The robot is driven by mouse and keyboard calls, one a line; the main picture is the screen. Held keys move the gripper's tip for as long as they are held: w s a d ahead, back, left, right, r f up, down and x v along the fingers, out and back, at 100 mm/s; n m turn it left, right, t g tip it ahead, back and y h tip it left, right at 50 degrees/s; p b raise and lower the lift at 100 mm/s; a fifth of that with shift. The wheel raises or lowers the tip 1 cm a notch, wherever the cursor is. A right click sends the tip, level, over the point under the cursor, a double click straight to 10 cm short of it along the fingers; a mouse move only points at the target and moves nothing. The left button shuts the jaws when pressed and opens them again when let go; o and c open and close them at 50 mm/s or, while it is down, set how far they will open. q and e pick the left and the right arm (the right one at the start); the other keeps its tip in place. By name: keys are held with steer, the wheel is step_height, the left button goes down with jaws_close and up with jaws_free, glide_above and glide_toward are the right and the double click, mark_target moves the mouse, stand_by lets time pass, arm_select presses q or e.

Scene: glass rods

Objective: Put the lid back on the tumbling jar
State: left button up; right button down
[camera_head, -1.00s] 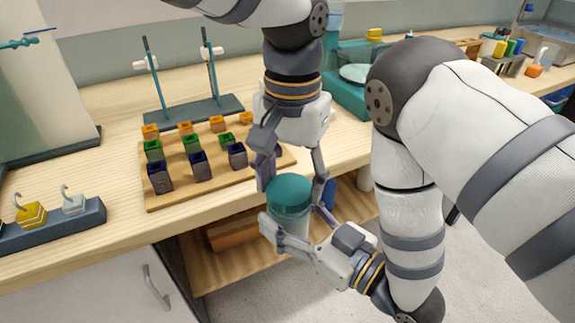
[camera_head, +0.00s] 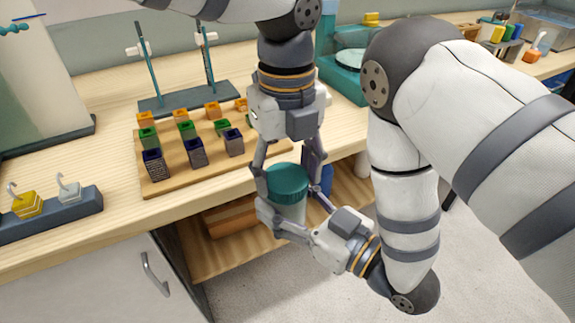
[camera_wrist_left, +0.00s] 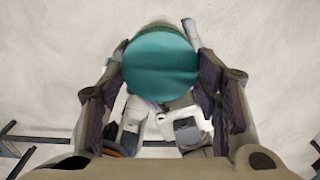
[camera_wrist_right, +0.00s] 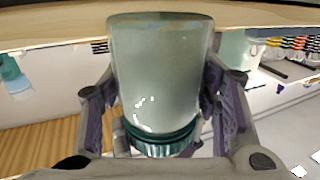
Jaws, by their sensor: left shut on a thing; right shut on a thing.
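The tumbling jar (camera_head: 291,212) is a clear, greyish cylinder held upright in front of the bench edge. Its teal lid (camera_head: 287,178) sits on its top, level as far as I can see. My left gripper (camera_head: 290,186) reaches down from above and is shut on the lid, one finger on each side; the lid (camera_wrist_left: 160,66) fills the space between the fingers in the left wrist view. My right gripper (camera_head: 284,218) comes from the right and is shut on the jar body. In the right wrist view the jar (camera_wrist_right: 160,70) appears upside down, with the lid (camera_wrist_right: 160,143) against its mouth.
A wooden board (camera_head: 165,186) with several small coloured blocks lies on the bench behind. A stand with two rods (camera_head: 190,101) is beyond it. A weight rack (camera_head: 60,215) is at left. A lower shelf (camera_head: 215,257) lies below the bench. Open floor is at lower right.

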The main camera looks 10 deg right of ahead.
arm_select(q)
steer(key=m, duration=0.4)
steer(key=shift+a, duration=0.1)
steer(key=m, duration=0.6)
steer(key=o, duration=0.7)
steer(key=shift+c, duration=0.2)
steer(key=shift+r, duration=2.25)
steer(key=shift+c, duration=0.3)
